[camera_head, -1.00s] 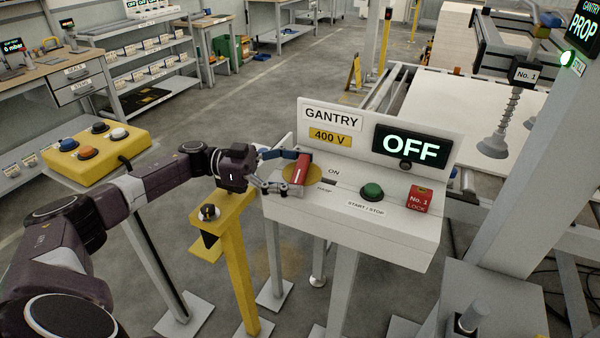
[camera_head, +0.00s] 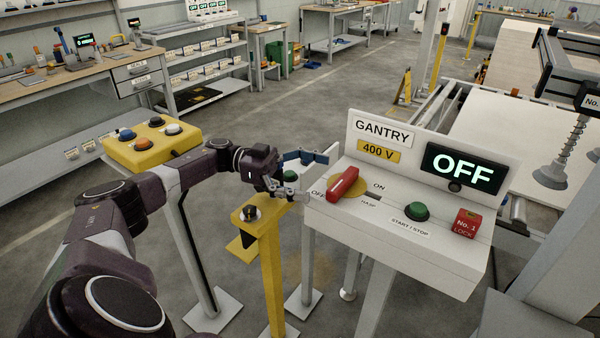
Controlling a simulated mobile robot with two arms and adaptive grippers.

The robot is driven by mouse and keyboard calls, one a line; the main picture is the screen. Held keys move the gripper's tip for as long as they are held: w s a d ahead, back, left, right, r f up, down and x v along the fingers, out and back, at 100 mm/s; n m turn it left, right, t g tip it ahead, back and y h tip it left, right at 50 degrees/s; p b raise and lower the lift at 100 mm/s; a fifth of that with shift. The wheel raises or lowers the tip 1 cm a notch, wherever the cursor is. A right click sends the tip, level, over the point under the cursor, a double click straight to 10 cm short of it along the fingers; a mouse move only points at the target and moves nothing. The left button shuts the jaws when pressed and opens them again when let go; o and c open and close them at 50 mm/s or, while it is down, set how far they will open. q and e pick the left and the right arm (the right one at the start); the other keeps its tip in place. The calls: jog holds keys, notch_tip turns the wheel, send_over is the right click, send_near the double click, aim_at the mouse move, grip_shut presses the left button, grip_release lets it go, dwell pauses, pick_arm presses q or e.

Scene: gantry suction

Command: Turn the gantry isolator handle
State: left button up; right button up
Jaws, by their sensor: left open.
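The red isolator handle (camera_head: 343,183) sits on a yellow disc (camera_head: 361,186) at the left of the white gantry panel (camera_head: 400,252). It lies diagonally, its near end toward the OFF label (camera_head: 318,194); the ON label (camera_head: 379,187) is to its right. The gantry display (camera_head: 463,168) reads OFF. My left gripper (camera_head: 314,175) is open and empty at the panel's left edge, its fingertips just left of the handle and apart from it. A small green thing (camera_head: 290,176) shows between its fingers; I cannot tell what it is. My right gripper is not in view.
A green start/stop button (camera_head: 417,211) and a red No. 1 lock (camera_head: 466,223) are on the panel's right. A yellow post with a knob (camera_head: 250,213) stands below my left gripper. A yellow button box (camera_head: 152,143) is at the left. Open floor lies behind.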

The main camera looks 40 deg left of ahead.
pick_arm(q)
jog(key=v, duration=0.5)
jog(key=shift+a, duration=0.15)
jog(key=shift+s, duration=0.15)
dwell(0.4)
